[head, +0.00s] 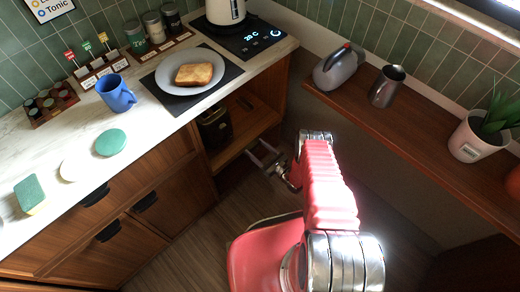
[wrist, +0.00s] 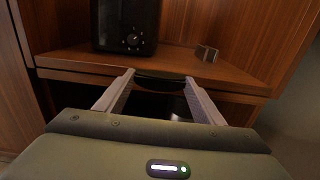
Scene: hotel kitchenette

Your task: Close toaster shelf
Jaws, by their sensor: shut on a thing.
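The toaster shelf (head: 247,137) is a brown wooden board low in the open cabinet bay. In the wrist view its front edge (wrist: 230,82) runs across the middle, with a dark handle (wrist: 160,80) at its centre. A black toaster-like appliance (wrist: 125,27) with a round dial stands on it; the appliance (head: 214,127) shows partly under the counter in the head view. My gripper (wrist: 160,92) has its two grey fingers at either end of the handle, shut on it. In the head view my gripper (head: 264,157) is at the shelf's front edge. How far the shelf sticks out is hard to tell.
A small dark object (wrist: 206,53) lies on the shelf at right. Below the shelf is a dark gap. Wooden drawers (head: 150,205) stand left of the bay. A wall ledge (head: 420,122) with a kettle and cup is at right. The floor (head: 190,255) in front is clear.

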